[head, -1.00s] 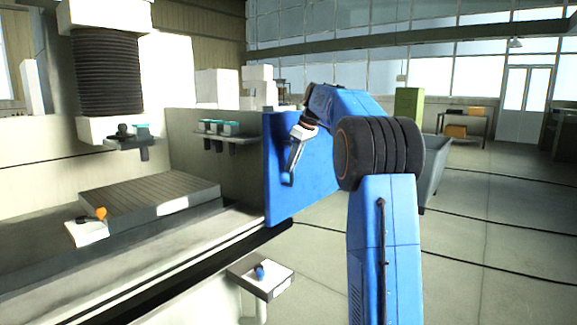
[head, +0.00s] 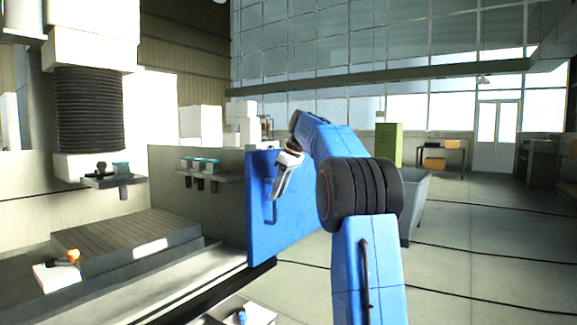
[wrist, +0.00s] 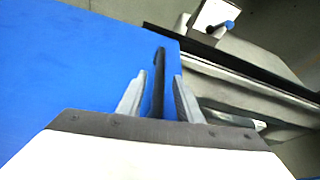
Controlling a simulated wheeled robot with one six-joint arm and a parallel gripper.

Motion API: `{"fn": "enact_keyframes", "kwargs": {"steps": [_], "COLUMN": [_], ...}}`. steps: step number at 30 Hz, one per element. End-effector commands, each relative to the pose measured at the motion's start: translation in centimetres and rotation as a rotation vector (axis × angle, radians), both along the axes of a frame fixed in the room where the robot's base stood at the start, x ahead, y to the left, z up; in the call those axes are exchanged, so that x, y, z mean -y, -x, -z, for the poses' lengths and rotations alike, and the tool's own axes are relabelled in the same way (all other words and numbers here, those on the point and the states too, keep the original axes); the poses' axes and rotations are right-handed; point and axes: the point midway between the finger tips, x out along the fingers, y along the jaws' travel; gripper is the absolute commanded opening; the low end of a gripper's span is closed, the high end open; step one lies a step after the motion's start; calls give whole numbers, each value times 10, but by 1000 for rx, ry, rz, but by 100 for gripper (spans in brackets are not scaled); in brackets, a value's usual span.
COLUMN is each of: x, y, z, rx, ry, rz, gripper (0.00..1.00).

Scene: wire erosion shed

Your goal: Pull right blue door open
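The blue door (head: 256,222) stands upright at the right end of the machine's opening in the head view. It fills the left of the wrist view (wrist: 60,75). Its bar handle (head: 271,212) is vertical on the door face, near its left edge. My gripper (head: 276,196) is at the handle's upper part in the head view. In the wrist view my gripper (wrist: 157,92) is open, with the dark handle bar (wrist: 159,75) between its two fingers and a gap visible on both sides. My arm hides the door's right part in the head view.
The machine's slatted table (head: 125,240) and a small block with an orange knob (head: 57,275) lie left of the door. A small white box (head: 243,312) is low in front. A grey bin (head: 412,200) stands behind my arm. The floor at right is clear.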

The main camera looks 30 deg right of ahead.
Motion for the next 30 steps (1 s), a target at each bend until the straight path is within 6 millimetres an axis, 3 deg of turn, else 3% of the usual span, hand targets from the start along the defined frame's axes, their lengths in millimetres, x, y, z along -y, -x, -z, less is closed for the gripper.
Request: {"fn": "enact_keyframes", "kwargs": {"steps": [16,22,30], "x": [23,27,27], "y": [34,40,43], "z": [-99,-116,-122], "rx": [3,1,1], "ry": [1,0,-1], "rz": [1,1,1], "gripper": [33,33,33]}}
